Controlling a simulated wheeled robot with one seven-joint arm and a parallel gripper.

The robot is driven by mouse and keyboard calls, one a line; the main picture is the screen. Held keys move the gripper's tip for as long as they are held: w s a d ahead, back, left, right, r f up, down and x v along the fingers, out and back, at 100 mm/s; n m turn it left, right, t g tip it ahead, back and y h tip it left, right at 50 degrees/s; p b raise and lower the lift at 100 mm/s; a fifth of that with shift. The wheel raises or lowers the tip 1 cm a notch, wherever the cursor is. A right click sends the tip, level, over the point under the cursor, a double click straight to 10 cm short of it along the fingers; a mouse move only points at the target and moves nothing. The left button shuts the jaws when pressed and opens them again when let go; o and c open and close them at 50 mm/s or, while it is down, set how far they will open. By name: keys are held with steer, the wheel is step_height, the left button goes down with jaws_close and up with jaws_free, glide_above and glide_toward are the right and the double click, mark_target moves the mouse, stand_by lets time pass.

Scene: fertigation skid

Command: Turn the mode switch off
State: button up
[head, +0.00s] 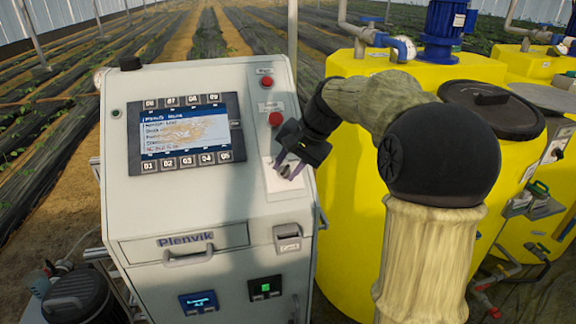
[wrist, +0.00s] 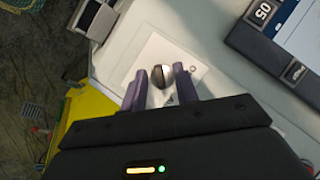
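The mode switch appears to be the small dark-and-silver rotary knob (wrist: 158,72) on a white plate (wrist: 188,50), seen in the wrist view. In the head view the plate (head: 283,184) is on the right side of the cabinet's sloped face, below two red buttons. My gripper (head: 290,168) is at this plate and partly covers the knob in the head view. In the wrist view my gripper (wrist: 159,76) is open, with one purple finger on each side of the knob and visible gaps between. Contact cannot be told. The knob's label is not readable.
The grey cabinet (head: 222,212) carries a screen panel (head: 188,132) with numbered keys, left of the plate. Two red buttons (head: 267,82) (head: 275,119) sit above it. A drawer handle (head: 188,256) sticks out below. Yellow tanks (head: 350,215) stand close on the right.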

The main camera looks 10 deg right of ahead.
jaws_close()
steer(key=shift+r+n+p, duration=0.15)
steer(key=shift+n+p, duration=0.25)
steer(key=shift+p, duration=0.05)
steer(key=shift+a+r+n+g+h+p, duration=0.15)
steer(key=shift+n+g+h+p, duration=0.35)
steer(key=shift+n+p, duration=0.6)
steer(key=n+h+p, duration=0.2)
steer(key=n, duration=0.1)
steer(key=shift+w+a+g+h+p, duration=0.1)
steer(key=shift+a+g+h+p, duration=0.05)
steer(key=shift+g+h+p, duration=0.2)
steer(key=n+h, duration=0.1)
steer(key=n, duration=0.1)
steer(key=n+h, duration=0.2)
steer(key=shift+a+f+n, duration=0.2)
steer(key=shift+n, duration=0.2)
steer(key=n+t+h, duration=0.1)
steer(key=n, duration=0.1)
steer(key=n+h+b, duration=0.1)
steer(key=n, duration=0.1)
steer(key=shift+a+t, duration=0.1)
steer(key=shift+t, duration=0.25)
